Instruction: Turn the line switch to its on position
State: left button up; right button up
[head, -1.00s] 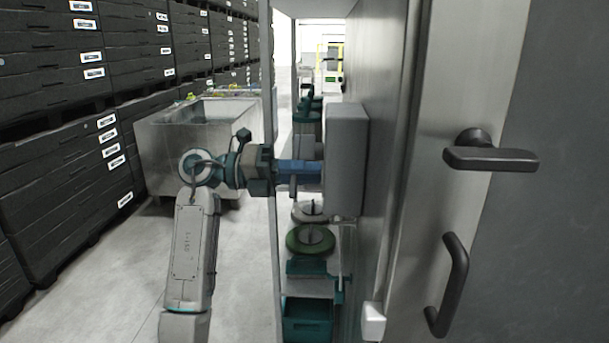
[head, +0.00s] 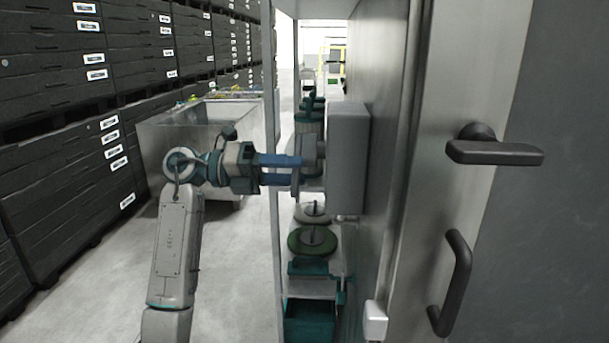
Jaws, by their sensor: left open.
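A grey switch box (head: 348,160) is fixed to the metal wall at the middle of the head view. A round grey switch part (head: 312,160) sticks out from its left side, seen nearly edge-on, so I cannot tell which position it points to. My left gripper (head: 298,162) is just left of this part, with its blue fingers pointing right at it. It is open and appears empty. A small gap or light contact between fingertips and switch cannot be told apart from this angle. My right gripper is not in view.
A door with a dark lever handle (head: 494,151) and a pull handle (head: 455,283) is at the right. Behind the arm are a grey metal bin (head: 168,150) and stacked black crates (head: 60,190). Green-topped round parts (head: 312,241) and a teal bin (head: 310,320) stand below the switch box.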

pick_arm(q)
jog(key=a+b, duration=0.1)
jog(key=a, duration=0.6)
jog(key=shift+a, duration=0.25)
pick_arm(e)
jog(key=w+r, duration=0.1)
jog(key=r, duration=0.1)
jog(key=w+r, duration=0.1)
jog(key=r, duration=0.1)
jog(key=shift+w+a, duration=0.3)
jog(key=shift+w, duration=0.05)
